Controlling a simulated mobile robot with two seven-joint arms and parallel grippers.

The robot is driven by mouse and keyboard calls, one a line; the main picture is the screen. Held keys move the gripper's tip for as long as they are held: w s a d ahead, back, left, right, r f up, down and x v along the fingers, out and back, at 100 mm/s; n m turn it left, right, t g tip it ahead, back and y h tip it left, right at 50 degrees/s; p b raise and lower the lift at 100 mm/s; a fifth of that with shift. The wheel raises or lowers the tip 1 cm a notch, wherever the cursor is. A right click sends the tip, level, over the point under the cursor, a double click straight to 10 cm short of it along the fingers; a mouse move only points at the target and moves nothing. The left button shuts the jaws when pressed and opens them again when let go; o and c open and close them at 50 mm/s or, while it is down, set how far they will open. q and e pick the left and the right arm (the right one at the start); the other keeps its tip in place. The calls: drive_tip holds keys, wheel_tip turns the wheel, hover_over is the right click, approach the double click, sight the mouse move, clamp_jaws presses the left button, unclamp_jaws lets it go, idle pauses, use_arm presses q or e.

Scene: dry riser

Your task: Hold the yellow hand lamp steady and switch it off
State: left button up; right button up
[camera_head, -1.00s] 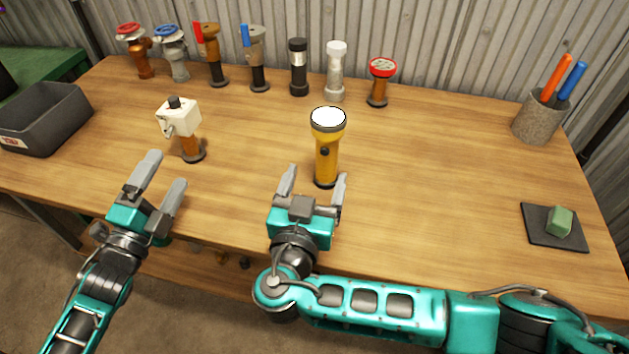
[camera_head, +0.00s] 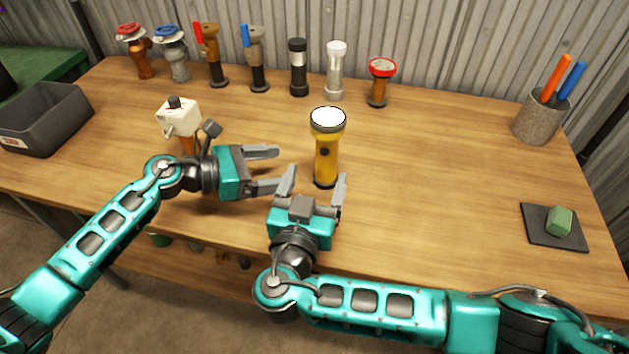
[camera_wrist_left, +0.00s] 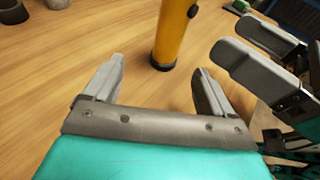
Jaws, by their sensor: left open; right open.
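The yellow hand lamp (camera_head: 325,167) stands upright on its dark base on the wooden workbench, its white lens facing up and a small dark switch (camera_head: 324,152) on its near side. My left gripper (camera_head: 279,168) is open and empty to the left of the lamp, fingers pointing at it. In the left wrist view the lamp's lower barrel (camera_wrist_left: 172,35) stands just past the open fingertips (camera_wrist_left: 158,78); its top is cut off. My right gripper (camera_head: 315,178) is open in front of the lamp, its fingers near the base; I cannot tell whether they touch it.
My two grippers are close together. A white-topped valve (camera_head: 178,115) stands behind my left arm. Several valves and lamps line the back, including a red-topped one (camera_head: 381,70). A grey bin (camera_head: 45,125) is at left, a pen holder (camera_head: 537,122) at right.

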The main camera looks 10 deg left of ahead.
sight(317, 174)
use_arm(q)
drive_tip(key=shift+s+d+f, duration=0.25)
drive_tip(key=shift+d+f, duration=0.2)
drive_tip(key=shift+f, duration=0.1)
drive_tip(key=x, duration=0.9)
drive_tip(key=shift+d+f, duration=0.1)
drive_tip(key=shift+d, duration=0.2)
drive_tip(key=c, duration=1)
drive_tip(key=shift+f+g, duration=0.15)
drive_tip(key=shift+g, duration=0.15)
use_arm(e)
clamp_jaws()
use_arm(q)
drive_tip(key=shift+s, duration=0.1)
